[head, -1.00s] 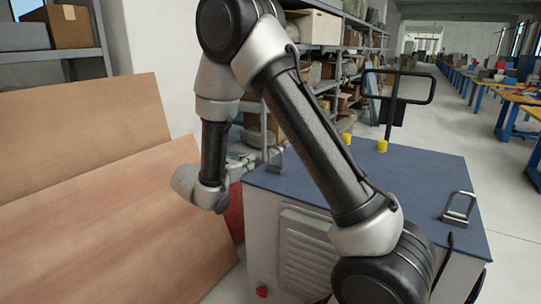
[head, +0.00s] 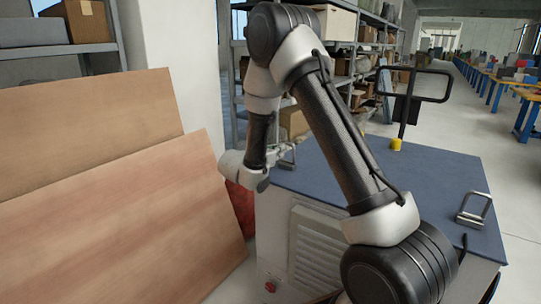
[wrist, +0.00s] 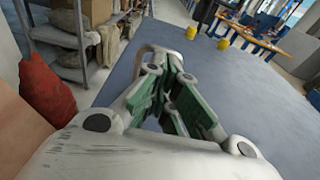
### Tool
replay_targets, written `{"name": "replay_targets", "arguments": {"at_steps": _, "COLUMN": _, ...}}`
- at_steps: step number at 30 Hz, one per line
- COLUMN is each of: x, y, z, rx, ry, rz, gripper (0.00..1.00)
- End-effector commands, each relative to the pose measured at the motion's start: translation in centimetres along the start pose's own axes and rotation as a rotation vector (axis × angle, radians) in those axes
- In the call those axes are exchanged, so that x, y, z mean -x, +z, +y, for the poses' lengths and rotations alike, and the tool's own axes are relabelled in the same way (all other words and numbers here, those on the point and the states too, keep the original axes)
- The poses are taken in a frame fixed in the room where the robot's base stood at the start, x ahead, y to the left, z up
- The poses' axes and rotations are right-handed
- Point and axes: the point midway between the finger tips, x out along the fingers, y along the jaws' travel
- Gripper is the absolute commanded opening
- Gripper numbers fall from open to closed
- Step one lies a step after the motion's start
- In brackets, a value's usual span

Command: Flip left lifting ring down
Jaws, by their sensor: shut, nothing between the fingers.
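The left lifting ring is a grey metal loop (head: 288,163) at the far left of the blue cabinet top (head: 315,180). In the wrist view the ring (wrist: 148,49) stands up from the top just beyond my fingertips, partly hidden by them. My gripper (wrist: 172,66) has green-padded fingers that are shut and empty. Its tips are close to the ring; I cannot tell whether they touch it. In the head view my wrist covers most of the gripper. The right lifting ring (head: 474,209) stands up at the right of the cabinet top.
Large wooden boards (head: 110,230) lean at the left. A red bag (wrist: 45,88) lies beside the cabinet. The middle of the cabinet top is clear.

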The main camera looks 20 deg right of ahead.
Motion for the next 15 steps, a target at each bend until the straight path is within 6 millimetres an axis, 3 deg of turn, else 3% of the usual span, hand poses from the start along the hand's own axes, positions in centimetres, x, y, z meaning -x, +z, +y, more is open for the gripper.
{"name": "replay_targets", "arguments": {"at_steps": 6, "x": -2.2, "y": 0.0, "z": 0.0, "rx": 0.000, "ry": 0.000, "rz": 0.001, "gripper": 0.00}}
{"name": "replay_targets", "arguments": {"at_steps": 15, "x": -2.5, "y": 0.0, "z": 0.0, "rx": 0.000, "ry": 0.001, "rz": 0.000, "gripper": 0.00}}
